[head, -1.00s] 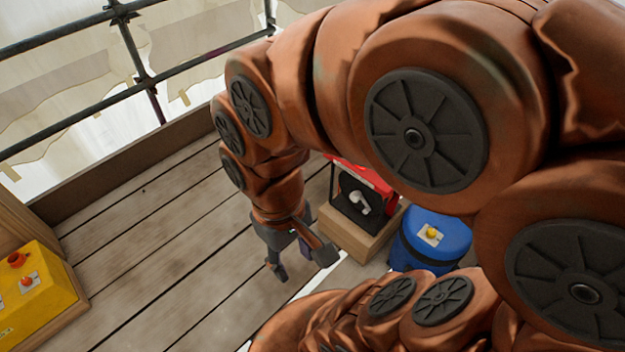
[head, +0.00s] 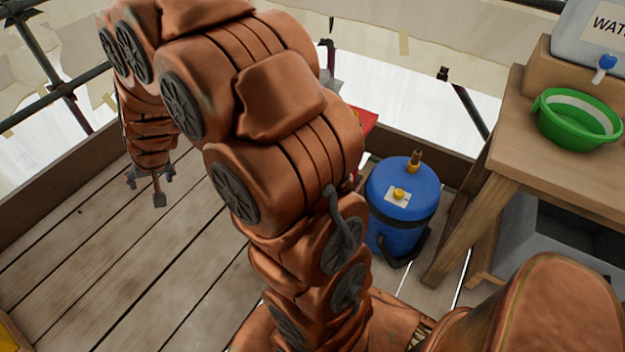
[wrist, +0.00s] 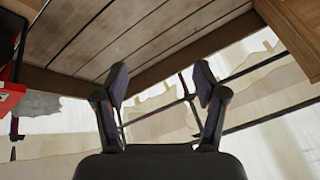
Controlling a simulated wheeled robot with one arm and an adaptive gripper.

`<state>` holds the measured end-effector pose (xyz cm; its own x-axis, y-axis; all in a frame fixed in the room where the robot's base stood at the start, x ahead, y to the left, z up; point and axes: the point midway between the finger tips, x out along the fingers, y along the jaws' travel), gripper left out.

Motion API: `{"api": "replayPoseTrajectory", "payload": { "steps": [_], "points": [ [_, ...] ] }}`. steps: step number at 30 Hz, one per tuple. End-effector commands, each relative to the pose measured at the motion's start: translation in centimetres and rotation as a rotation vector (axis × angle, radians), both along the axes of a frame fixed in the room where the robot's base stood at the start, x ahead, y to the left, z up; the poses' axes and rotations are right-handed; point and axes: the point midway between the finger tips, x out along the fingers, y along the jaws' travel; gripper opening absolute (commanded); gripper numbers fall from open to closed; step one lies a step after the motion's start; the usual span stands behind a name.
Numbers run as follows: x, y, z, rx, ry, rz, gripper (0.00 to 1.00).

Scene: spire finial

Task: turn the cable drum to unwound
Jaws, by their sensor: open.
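A red thing (head: 364,122) shows only as a small piece behind my arm in the head view. Its red edge also shows at the left of the wrist view (wrist: 8,96). It may be the cable drum, but too little shows to tell, and no turning position can be read. My gripper (head: 150,188) is at the left in the head view, above the plank floor and well apart from the red thing. In the wrist view its two fingers (wrist: 162,82) are spread with nothing between them.
A blue canister (head: 400,205) stands right of my arm. A wooden table (head: 510,165) at the right holds a green basin (head: 578,120) and a water container (head: 590,45). Scaffold poles and sheeting border the deck. The plank floor (head: 90,260) at left is clear.

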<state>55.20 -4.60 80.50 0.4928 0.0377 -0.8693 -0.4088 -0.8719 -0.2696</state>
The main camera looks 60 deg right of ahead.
Motion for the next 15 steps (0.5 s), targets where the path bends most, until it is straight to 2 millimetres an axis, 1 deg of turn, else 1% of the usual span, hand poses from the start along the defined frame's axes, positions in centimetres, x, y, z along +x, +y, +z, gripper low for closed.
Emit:
{"api": "replayPoseTrajectory", "payload": {
  "steps": [1,3,5,6,7,8,9,11,12,14,15],
  "points": [
    [1.5,-1.4,-2.7,-0.007,-0.024,-0.046,0.71],
    [3.5,-3.5,-4.9,-0.023,-0.063,-0.110,0.71],
    [5.0,-5.4,-6.6,-0.040,-0.099,-0.164,0.71],
    [5.9,-6.7,-8.0,-0.053,-0.118,-0.201,0.71],
    [6.5,-7.8,-8.9,-0.064,-0.135,-0.230,0.71],
    [7.1,-8.9,-9.8,-0.076,-0.153,-0.258,0.71],
    [7.8,-10.3,-11.2,-0.093,-0.171,-0.295,0.71],
    [8.5,-12.5,-13.2,-0.121,-0.197,-0.351,0.71],
    [8.9,-14.1,-14.5,-0.143,-0.216,-0.390,0.71],
    [9.3,-16.4,-16.6,-0.178,-0.239,-0.445,0.71],
    [9.5,-17.9,-17.9,-0.202,-0.254,-0.481,0.71]
  ]
}}
